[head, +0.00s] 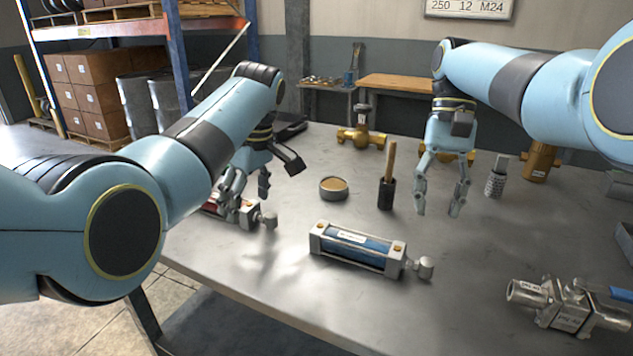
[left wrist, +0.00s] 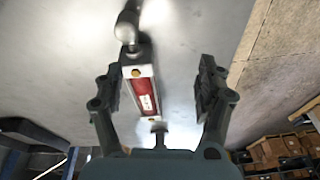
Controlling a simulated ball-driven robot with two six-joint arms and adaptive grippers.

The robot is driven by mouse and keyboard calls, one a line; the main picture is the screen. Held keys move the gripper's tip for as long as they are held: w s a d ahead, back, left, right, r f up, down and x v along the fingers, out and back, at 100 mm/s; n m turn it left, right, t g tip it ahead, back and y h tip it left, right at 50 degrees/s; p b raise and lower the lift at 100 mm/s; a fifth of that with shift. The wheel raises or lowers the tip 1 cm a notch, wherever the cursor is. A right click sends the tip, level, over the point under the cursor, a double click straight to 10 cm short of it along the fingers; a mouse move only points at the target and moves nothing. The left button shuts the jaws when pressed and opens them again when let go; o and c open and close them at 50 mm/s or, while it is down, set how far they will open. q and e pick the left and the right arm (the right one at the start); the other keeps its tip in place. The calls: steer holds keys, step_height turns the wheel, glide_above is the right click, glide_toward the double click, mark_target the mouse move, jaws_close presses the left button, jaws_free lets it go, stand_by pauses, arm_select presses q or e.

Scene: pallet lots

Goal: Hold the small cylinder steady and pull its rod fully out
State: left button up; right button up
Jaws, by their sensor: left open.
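The small cylinder has a red barrel with silver end blocks (head: 248,213) and lies near the table's left edge, partly hidden by my left arm and fingers. Its short rod ends in a round silver knob (head: 269,221). My left gripper (head: 245,190) is open just above the cylinder. In the left wrist view the red barrel (left wrist: 143,93) lies between the open fingers, nearer the left one, with the knob (left wrist: 127,28) beyond the fingertips. My right gripper (head: 438,211) is open and empty over the table, well right of the small cylinder.
A larger blue cylinder (head: 357,249) with a rod end lies at front centre. A round tin (head: 333,189), a black holder with a wooden handle (head: 387,192) and a brass valve (head: 361,136) stand behind. A steel valve (head: 565,308) lies front right.

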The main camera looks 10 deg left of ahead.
mark_target(323, 227)
arm_select(q)
steer(key=d+r, duration=0.1)
steer(key=d, duration=0.3)
steer(key=d+r+n+h, duration=0.1)
steer(key=d+r, duration=0.1)
steer(key=d, duration=0.3)
steer(key=s+d+r+h, duration=0.1)
steer(key=d+r, duration=0.1)
steer(key=d, duration=0.3)
steer(key=shift+s+d+n+g, duration=0.1)
steer(key=shift+n+g, duration=0.2)
steer(key=shift+d+f, duration=0.2)
step_height(323, 227, down, 10)
steer(key=shift+f, duration=0.1)
